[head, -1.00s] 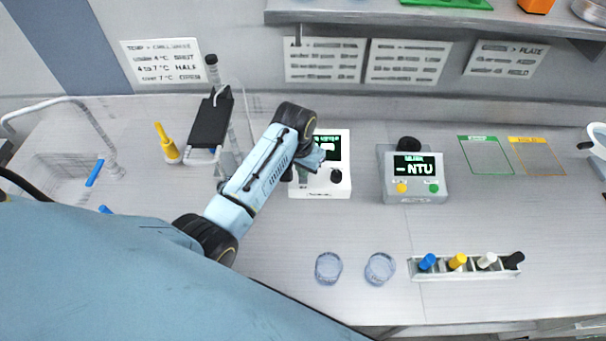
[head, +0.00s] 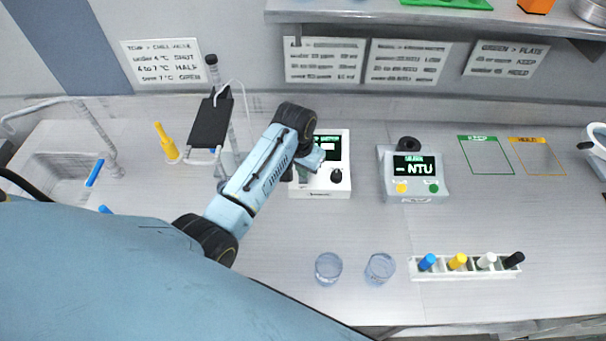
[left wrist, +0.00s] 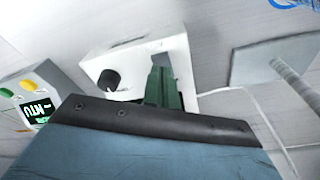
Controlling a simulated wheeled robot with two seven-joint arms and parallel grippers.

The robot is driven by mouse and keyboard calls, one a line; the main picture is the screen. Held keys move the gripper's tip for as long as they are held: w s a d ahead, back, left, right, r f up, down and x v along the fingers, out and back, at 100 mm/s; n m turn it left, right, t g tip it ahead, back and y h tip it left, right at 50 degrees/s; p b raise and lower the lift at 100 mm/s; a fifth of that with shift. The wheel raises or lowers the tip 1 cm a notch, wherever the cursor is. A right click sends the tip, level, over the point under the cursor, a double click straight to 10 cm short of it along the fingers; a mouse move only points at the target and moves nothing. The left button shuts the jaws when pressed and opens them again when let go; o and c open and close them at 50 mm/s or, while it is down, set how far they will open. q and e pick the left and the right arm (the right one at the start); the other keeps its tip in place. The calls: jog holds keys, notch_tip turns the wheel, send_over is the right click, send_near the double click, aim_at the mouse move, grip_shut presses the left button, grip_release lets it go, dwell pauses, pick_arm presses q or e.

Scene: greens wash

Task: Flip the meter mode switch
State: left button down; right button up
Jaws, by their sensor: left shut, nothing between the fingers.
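The white meter (head: 341,189) stands on the bench with a dark screen with green text (head: 332,142) and a black knob (head: 337,176). My left arm covers the left part of its front and part of the screen. My left gripper (head: 298,176) is at the meter's left front, shut and empty. In the left wrist view its green fingers (left wrist: 163,88) reach to the front of the white meter (left wrist: 145,55), beside the black knob (left wrist: 109,80). I cannot tell whether they touch it. No switch is clearly visible; that part of the front is hidden by the fingers.
A grey NTU meter (head: 416,190) with yellow and green buttons stands to the right. Two clear cups (head: 328,268) and a rack (head: 465,275) of coloured-capped vials are in front. A black panel (head: 210,122) on a stand and a yellow-handled valve (head: 165,143) are left.

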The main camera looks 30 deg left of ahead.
aim_at(302, 180)
pick_arm(q)
jog(key=shift+f+b, duration=0.35)
jog(key=shift+f, duration=0.55)
dwell(0.6)
notch_tip(302, 180, up, 3)
jog(key=shift+f+p, duration=0.1)
jog(key=shift+p, duration=0.95)
jog(key=shift+r, duration=2.15)
